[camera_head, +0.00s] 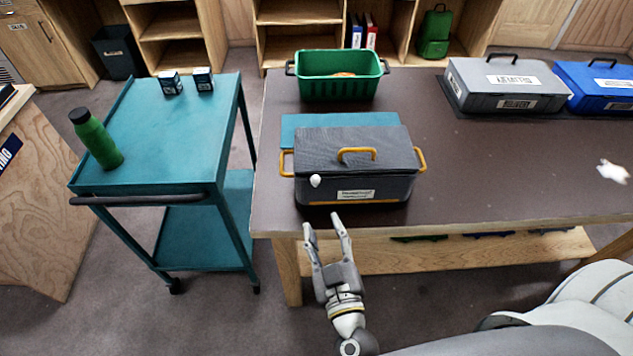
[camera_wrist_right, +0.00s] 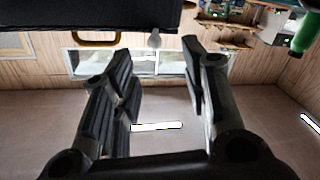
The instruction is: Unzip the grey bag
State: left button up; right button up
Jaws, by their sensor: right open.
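The grey bag (camera_head: 352,158) sits near the front left edge of the dark table, with yellow handles on its top and both ends. Its lid looks closed. A small white zipper pull (camera_head: 315,181) hangs at its front left corner. My right gripper (camera_head: 325,222) is open and empty, in front of and below the bag, apart from it. In the right wrist view the bag (camera_wrist_right: 90,15) fills the upper left, and the pull (camera_wrist_right: 154,40) shows above and between the open fingers (camera_wrist_right: 158,62). My left gripper is out of view.
A green bin (camera_head: 340,88) stands behind the bag on the table (camera_head: 480,180). Grey (camera_head: 507,84) and blue (camera_head: 598,88) cases stand at the back right. A teal cart (camera_head: 160,130) with a green bottle (camera_head: 97,139) and two small boxes is at left. The table's front right is mostly clear.

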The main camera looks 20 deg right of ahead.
aim_at(317, 184)
jog(key=w, duration=0.3)
jog(key=w+d+p, duration=0.1)
jog(key=w, duration=0.2)
jog(key=w+r+p, duration=0.1)
jog(key=w, duration=0.2)
jog(key=shift+w+d+r, duration=0.1)
jog(key=shift+w+d, duration=0.25)
jog(key=shift+d, duration=0.05)
jog(key=shift+w, duration=0.5)
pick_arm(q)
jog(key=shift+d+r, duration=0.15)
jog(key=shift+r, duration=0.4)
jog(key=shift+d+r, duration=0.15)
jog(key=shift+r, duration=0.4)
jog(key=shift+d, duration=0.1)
pick_arm(e)
grip_shut()
